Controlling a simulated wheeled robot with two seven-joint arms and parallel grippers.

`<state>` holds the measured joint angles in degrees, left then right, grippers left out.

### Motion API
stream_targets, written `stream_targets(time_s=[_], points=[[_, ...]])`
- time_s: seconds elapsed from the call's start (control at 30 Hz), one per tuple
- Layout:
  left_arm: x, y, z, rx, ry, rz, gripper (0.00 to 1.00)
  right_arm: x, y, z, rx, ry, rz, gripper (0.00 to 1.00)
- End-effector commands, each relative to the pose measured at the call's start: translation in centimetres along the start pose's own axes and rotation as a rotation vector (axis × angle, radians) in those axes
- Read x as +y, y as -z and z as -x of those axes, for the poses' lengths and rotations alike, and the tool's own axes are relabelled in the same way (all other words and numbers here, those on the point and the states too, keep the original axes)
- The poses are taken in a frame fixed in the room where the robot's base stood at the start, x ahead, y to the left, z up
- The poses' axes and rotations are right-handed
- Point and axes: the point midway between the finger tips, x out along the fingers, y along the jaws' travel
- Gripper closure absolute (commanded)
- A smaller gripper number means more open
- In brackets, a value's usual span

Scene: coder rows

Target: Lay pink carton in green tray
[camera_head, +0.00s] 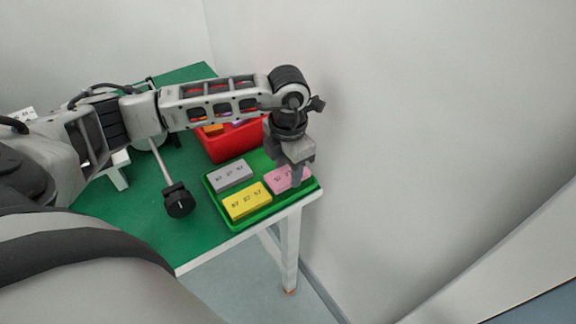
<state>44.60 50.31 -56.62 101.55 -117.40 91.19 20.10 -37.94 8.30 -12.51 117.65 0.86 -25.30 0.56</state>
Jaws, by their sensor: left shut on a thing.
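The pink carton (286,181) is at the right side of the green tray (240,223), under my left gripper. My left gripper (296,178) points down over it and is shut on the carton. The gripper covers the carton's right part, so I cannot tell whether the carton rests on the tray floor or hangs just above it. A grey carton (231,176) and a yellow carton (247,202) lie in the tray to its left. My right gripper is not in view.
A red bin (226,147) with coloured items stands behind the tray. A dark round-ended thing with a rod (178,201) is left of the tray. The green table (150,215) has bare room at front left. A pale wall is close on the right.

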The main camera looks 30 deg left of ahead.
Motion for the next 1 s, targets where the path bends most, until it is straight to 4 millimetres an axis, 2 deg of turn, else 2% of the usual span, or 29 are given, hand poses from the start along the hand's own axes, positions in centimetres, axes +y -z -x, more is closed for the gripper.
stream_targets(time_s=[0.57, 1.0], points=[[0.01, 0.01, 0.00, 0.000, 0.000, 0.000, 0.69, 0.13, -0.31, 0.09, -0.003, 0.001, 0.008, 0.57], [0.01, 0.01, -0.81, 0.000, 0.000, 0.000, 0.69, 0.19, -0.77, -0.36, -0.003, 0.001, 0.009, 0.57]])
